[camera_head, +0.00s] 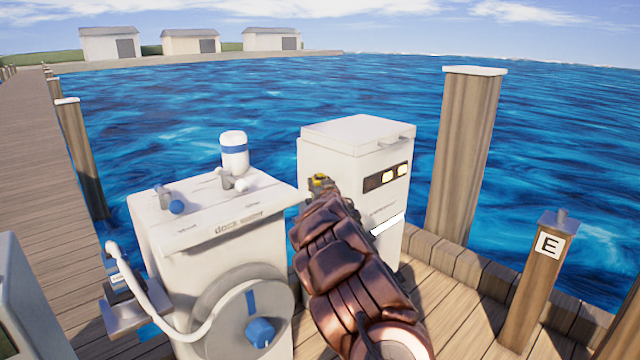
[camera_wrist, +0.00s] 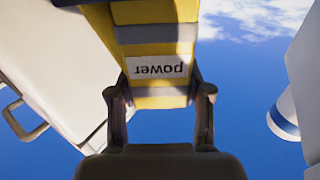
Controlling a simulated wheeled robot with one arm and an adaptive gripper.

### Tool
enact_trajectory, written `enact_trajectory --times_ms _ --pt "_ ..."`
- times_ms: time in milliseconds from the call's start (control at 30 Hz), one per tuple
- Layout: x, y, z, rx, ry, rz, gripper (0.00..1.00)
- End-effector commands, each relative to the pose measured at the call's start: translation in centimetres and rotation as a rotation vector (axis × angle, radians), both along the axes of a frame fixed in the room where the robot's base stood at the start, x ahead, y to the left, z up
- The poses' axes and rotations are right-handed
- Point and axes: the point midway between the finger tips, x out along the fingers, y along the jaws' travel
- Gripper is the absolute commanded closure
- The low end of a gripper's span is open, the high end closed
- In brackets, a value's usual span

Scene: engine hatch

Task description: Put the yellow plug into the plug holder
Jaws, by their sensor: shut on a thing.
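The yellow plug (camera_wrist: 155,34) fills the top middle of the wrist view. It has grey bands and a white label reading "power", upside down. My gripper (camera_wrist: 160,92) is shut on it, one finger on each side. In the head view the plug (camera_head: 319,178) is a small yellow patch at the end of my bronze arm, in front of the white cabinet (camera_head: 352,135). My arm hides most of the gripper there. I cannot make out for certain which part is the plug holder.
A white "dock water" unit (camera_head: 215,220) with a blue knob, hose and white bottle (camera_head: 234,153) stands left of my arm. A wooden post marked E (camera_head: 538,280) and a thick piling (camera_head: 465,150) stand right. Water lies beyond the dock edge.

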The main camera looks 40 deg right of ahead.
Motion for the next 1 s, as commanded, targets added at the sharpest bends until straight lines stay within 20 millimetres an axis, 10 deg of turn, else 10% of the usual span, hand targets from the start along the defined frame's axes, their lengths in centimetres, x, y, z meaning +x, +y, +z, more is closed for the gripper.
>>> enact_trajectory --times_ms 367,400,633,1000 --pt "0.07 0.09 -0.29 0.001 0.001 0.001 1.0" --pt "0.07 0.09 -0.31 0.001 0.002 0.002 0.47" --pt "0.04 0.05 -0.27 0.001 0.001 0.001 0.23" --pt "-0.04 0.09 -0.28 0.0 0.001 0.001 0.21"
